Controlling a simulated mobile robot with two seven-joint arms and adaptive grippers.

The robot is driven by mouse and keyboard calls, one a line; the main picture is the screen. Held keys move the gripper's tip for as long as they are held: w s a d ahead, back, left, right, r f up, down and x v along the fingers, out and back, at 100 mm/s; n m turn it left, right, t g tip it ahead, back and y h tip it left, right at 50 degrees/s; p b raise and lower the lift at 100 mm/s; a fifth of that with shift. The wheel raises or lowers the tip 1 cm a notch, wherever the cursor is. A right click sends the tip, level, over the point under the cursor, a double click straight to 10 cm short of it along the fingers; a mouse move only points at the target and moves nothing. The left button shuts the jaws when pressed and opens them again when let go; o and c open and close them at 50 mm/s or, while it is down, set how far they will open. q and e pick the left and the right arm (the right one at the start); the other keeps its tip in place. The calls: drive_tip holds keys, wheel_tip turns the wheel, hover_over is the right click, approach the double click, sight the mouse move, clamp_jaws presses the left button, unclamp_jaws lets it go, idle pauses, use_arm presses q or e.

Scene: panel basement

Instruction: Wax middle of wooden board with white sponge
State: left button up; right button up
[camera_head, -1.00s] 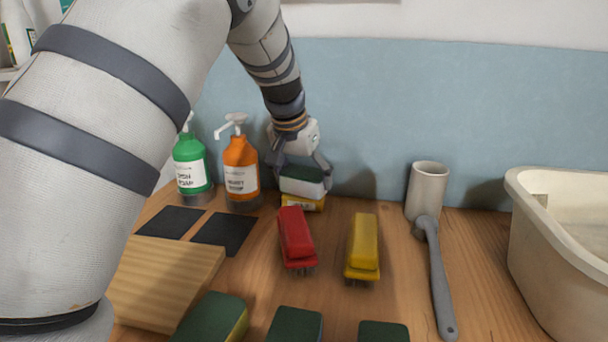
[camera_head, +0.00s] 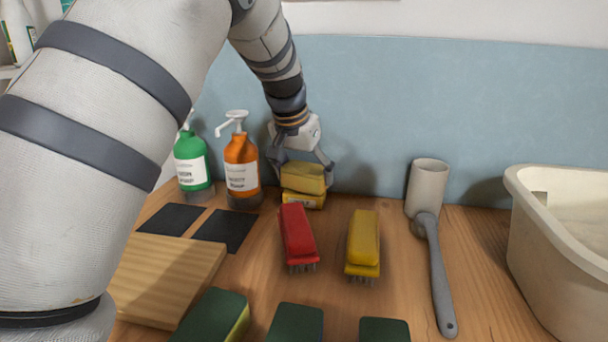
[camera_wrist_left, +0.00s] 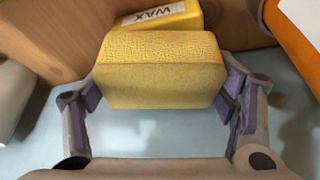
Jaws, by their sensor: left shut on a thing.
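My left gripper (camera_head: 303,165) is shut on the sponge (camera_head: 303,179) near the back wall. The sponge now looks yellow all over. In the left wrist view, the sponge (camera_wrist_left: 160,70) sits between both fingers of the gripper (camera_wrist_left: 160,92). It is right over the yellow wax container (camera_head: 304,201), whose WAX label shows in the left wrist view (camera_wrist_left: 160,15). I cannot tell whether they touch. The wooden board (camera_head: 170,280) lies at the front left, partly hidden by my left arm. My right gripper is not in view.
A red brush (camera_head: 297,235) and a yellow brush (camera_head: 363,240) lie mid-table. Green sponges (camera_head: 294,324) line the front. An orange bottle (camera_head: 241,168) and a green bottle (camera_head: 191,165) stand left of the gripper. A grey-handled brush (camera_head: 438,285), holder (camera_head: 428,187) and basin (camera_head: 550,250) are at right.

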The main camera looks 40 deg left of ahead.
sight(309, 164)
use_arm(q)
drive_tip(key=shift+r, duration=3.15)
drive_tip(key=shift+f, duration=0.1)
